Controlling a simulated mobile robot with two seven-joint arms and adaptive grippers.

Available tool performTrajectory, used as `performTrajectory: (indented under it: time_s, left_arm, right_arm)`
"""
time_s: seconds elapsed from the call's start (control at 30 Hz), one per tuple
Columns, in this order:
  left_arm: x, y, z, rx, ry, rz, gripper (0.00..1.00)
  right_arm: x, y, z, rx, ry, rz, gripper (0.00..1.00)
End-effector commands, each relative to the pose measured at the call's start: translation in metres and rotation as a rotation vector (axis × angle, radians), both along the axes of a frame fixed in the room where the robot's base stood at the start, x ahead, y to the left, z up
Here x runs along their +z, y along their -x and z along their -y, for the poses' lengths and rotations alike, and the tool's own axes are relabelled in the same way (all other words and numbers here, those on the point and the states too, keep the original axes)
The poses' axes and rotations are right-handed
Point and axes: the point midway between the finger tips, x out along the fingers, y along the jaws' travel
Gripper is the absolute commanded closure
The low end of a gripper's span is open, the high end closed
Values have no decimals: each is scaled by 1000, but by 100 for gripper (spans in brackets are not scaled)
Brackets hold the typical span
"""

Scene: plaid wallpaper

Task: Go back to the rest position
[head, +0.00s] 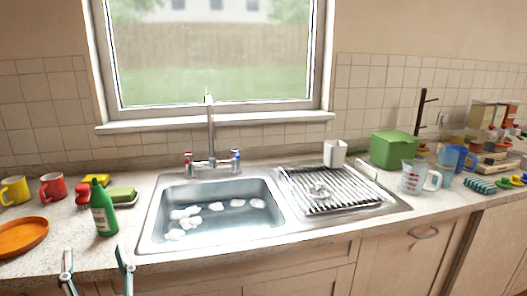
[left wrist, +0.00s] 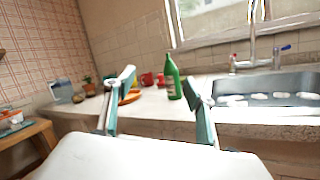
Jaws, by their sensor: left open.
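My left gripper (head: 95,262) is at the bottom left of the head view, in front of the counter's front edge. Its two fingers stand apart with nothing between them. In the left wrist view the open fingers (left wrist: 155,105) point toward the counter, with a green bottle (left wrist: 173,78) beyond them. The bottle also shows upright on the counter in the head view (head: 103,208), behind the gripper. My right gripper is in neither view.
The sink (head: 218,213) holds water and several pale lumps. A drying rack (head: 330,189) is right of it. An orange plate (head: 22,236), a red mug (head: 53,187) and a yellow mug (head: 15,190) stand left. A green box (head: 394,149) and a measuring jug (head: 414,176) stand right.

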Motion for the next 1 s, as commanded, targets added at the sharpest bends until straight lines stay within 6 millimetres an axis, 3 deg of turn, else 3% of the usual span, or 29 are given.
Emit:
performTrajectory:
  time_s: [0.17,0.27,0.37,0.4,0.5,0.6,0.8,0.9,1.0]
  left_arm:
    - [7,6,34,35,-559,-102,45]
    - [-13,5,71,20,-941,-193,45]
    - [-59,6,112,-29,-1336,-302,45]
    - [-84,9,126,-58,-1489,-345,45]
    - [-149,19,149,-140,-1819,-442,45]
    - [-215,38,157,-239,-2108,-529,45]
    - [-331,91,143,-458,-2579,-661,45]
    - [-369,116,129,-551,-2738,-703,45]
    - [-391,133,118,-616,-2837,-728,45]
  right_arm:
    - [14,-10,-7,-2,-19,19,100]
    - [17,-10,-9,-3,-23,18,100]
    - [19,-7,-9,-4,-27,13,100]
    - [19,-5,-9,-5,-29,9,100]
    - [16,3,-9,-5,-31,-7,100]
    - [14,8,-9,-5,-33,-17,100]
    - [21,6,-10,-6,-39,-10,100]
    - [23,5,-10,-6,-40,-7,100]
    - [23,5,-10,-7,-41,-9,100]
